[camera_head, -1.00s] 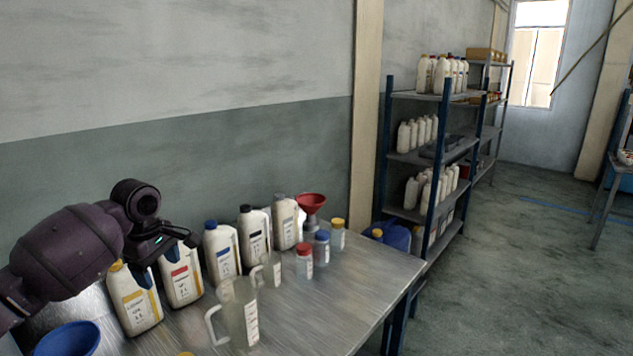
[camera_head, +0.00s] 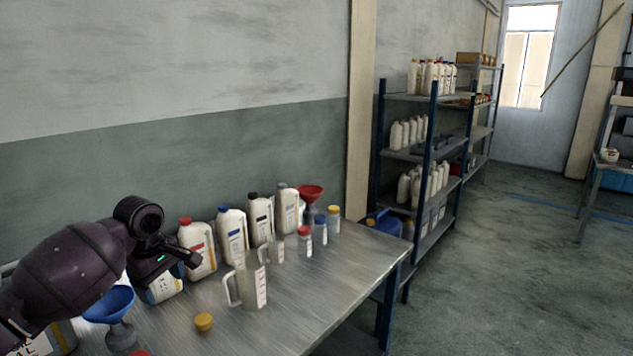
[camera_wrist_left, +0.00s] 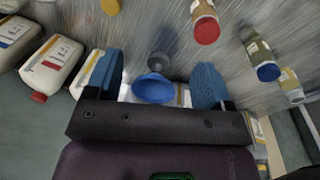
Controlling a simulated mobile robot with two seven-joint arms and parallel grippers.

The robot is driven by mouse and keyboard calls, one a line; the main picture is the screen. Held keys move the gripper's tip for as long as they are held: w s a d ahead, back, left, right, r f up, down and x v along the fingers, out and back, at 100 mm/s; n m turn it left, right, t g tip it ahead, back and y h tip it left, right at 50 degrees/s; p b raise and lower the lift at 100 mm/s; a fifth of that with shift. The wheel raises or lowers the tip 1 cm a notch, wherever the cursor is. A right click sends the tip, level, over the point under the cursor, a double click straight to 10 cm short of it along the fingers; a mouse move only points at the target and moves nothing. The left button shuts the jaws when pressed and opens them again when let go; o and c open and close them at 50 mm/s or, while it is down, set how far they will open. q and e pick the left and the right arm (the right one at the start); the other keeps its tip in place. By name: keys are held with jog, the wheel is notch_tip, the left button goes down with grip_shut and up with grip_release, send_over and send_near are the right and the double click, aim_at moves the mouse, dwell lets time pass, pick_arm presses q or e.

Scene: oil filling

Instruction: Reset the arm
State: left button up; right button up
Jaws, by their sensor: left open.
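My left arm comes in from the left in the head view, and its left gripper (camera_head: 172,264) is above the left part of the metal table, in front of the row of bottles. In the left wrist view the two blue fingers of the gripper (camera_wrist_left: 157,82) stand wide apart with nothing held. A blue funnel (camera_head: 108,303) stands upright on the table below the arm. In the wrist view the funnel (camera_wrist_left: 153,88) appears between the fingers, beyond them and not gripped. The gripper partly hides a white bottle (camera_head: 164,291). My right gripper is in neither view.
White bottles with coloured caps line the wall side of the table (camera_head: 340,262). A clear measuring jug (camera_head: 249,285), a yellow cap (camera_head: 204,322), small jars and a red funnel (camera_head: 311,192) stand there too.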

pick_arm(q)
jog(key=s+d+f+m+h, duration=0.1)
jog(key=s+d+f+m, duration=0.3)
jog(key=s+f, duration=0.5)
jog(key=s+d+f+m, duration=0.4)
jog(key=s+f+m, duration=0.1)
jog(key=s+f, duration=0.3)
jog(key=s+a+r+m+t+y, duration=0.1)
jog(key=s+a+m+t+y, duration=0.2)
jog(key=s, duration=1.8)
jog(key=w+f+m+t+h+b, duration=0.1)
jog(key=w+f+t+b, duration=0.2)
jog(key=f, duration=0.7)
jog(key=w+f+m+t+h+b, duration=0.1)
jog(key=w+f+t+b, duration=0.2)
jog(key=f+b, duration=0.4)
notch_tip(320, 180, down, 4)
jog(key=shift+w+r+t, duration=0.15)
jog(key=shift+w+t, duration=0.15)
jog(key=shift+w, duration=0.15)
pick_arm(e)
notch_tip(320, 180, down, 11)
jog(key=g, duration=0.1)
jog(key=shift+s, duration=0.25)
pick_arm(q)
jog(key=shift+c, duration=0.2)
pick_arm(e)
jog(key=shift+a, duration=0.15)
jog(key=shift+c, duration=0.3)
